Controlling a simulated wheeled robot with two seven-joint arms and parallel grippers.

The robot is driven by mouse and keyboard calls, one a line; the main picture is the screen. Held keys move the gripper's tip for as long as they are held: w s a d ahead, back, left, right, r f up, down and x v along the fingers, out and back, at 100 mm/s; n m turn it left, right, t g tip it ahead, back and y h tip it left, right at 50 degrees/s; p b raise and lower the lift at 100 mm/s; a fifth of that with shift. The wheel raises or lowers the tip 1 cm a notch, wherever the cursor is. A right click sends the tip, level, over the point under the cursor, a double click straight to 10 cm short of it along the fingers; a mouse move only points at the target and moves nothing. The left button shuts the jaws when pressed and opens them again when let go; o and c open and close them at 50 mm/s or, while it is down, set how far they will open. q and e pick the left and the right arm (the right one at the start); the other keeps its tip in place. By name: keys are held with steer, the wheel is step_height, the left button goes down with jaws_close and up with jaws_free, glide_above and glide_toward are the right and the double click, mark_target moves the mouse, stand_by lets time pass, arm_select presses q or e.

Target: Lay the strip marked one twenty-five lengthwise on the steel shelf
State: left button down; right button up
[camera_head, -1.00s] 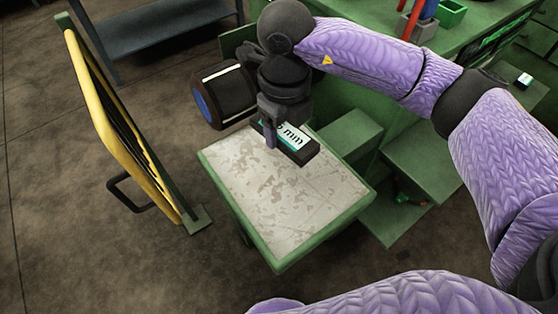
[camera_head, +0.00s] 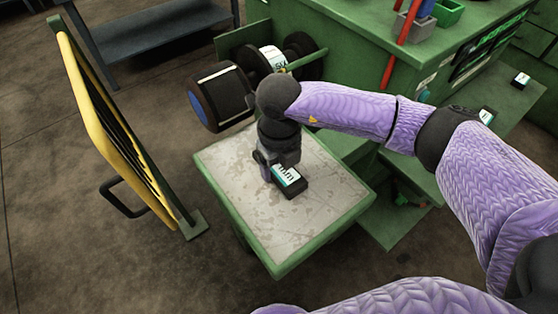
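The strip (camera_head: 292,186) is a dark block with a white and teal label. Only "mm" can be read on it; the number is hidden. My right gripper (camera_head: 274,172) points down from above and is shut on the strip. The strip is low over the middle of the steel shelf (camera_head: 310,222), a worn pale plate with a green rim. My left gripper is not in view.
A black roller with a blue end (camera_head: 215,97) stands behind the shelf, beside dark reels (camera_head: 270,62). A yellow-edged guard (camera_head: 105,130) stands to the left. The green machine (camera_head: 350,45) is behind to the right. The plate's front part is clear.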

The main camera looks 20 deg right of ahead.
steer(key=shift+o, duration=1.4)
steer(key=shift+r, duration=0.15)
step_height(320, 180, up, 12)
steer(key=p, duration=0.2)
